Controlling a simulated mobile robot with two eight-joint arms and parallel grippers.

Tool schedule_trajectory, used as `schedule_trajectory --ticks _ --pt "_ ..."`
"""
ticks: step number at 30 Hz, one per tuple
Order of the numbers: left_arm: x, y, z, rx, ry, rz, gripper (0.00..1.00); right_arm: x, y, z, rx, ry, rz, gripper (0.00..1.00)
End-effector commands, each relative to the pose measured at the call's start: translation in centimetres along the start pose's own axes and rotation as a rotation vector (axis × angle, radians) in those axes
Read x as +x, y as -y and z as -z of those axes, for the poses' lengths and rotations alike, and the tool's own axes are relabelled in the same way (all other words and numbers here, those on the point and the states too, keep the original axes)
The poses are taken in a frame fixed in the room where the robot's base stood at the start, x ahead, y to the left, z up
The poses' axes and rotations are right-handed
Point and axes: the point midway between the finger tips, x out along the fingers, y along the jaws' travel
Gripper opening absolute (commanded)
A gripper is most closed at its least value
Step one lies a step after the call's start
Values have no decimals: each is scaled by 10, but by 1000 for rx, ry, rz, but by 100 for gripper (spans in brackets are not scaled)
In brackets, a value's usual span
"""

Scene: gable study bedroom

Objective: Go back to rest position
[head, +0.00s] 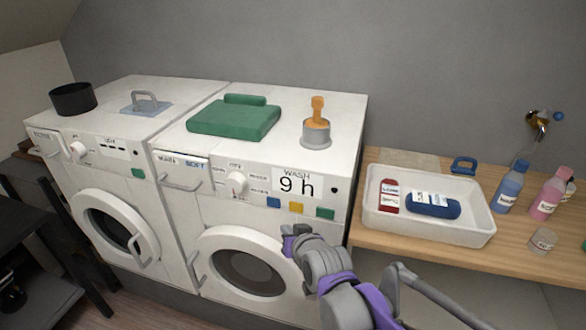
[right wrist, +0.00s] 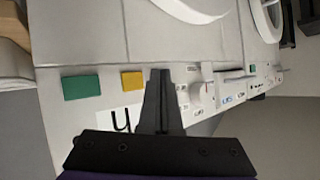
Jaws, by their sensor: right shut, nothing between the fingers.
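My right gripper (right wrist: 159,75) is shut and empty. In the right wrist view its dark fingers lie together in front of the right washing machine's control panel. In the head view the purple and grey right arm comes in from the bottom, and its hand (head: 291,240) is in front of the right washing machine (head: 340,130), below the coloured buttons. Whether it touches the machine is unclear. The panel shows "WASH 9 h" (head: 297,184). A yellow button (right wrist: 132,81) and a green button (right wrist: 82,87) show beside the fingers in the right wrist view. My left gripper is not in view.
A second washing machine (head: 100,165) stands at left with a black pot (head: 72,98) on it. A green folded cloth (head: 233,116) and a grey cup (head: 316,134) sit on the right machine. A white tray (head: 450,233) and bottles (head: 510,186) stand on the wooden counter (head: 400,250).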

Motion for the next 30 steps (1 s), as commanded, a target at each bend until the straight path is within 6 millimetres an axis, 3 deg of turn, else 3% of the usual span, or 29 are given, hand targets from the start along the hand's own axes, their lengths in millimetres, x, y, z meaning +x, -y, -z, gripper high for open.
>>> schedule_trajectory --ticks 4,8,12,18,24,30 --pt "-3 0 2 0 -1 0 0 -14 -11 -7 -2 29 -21 0" --pt "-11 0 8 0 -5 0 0 -58 -43 -34 -9 124 -85 0" --pt "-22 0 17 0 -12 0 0 -124 -82 -85 -9 275 -176 0" --pt "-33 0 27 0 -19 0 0 -200 -115 -160 10 466 -270 0" --pt "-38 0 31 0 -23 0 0 -232 -125 -198 24 557 -307 0" --pt "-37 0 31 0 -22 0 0 -235 -126 -202 25 567 -310 0"
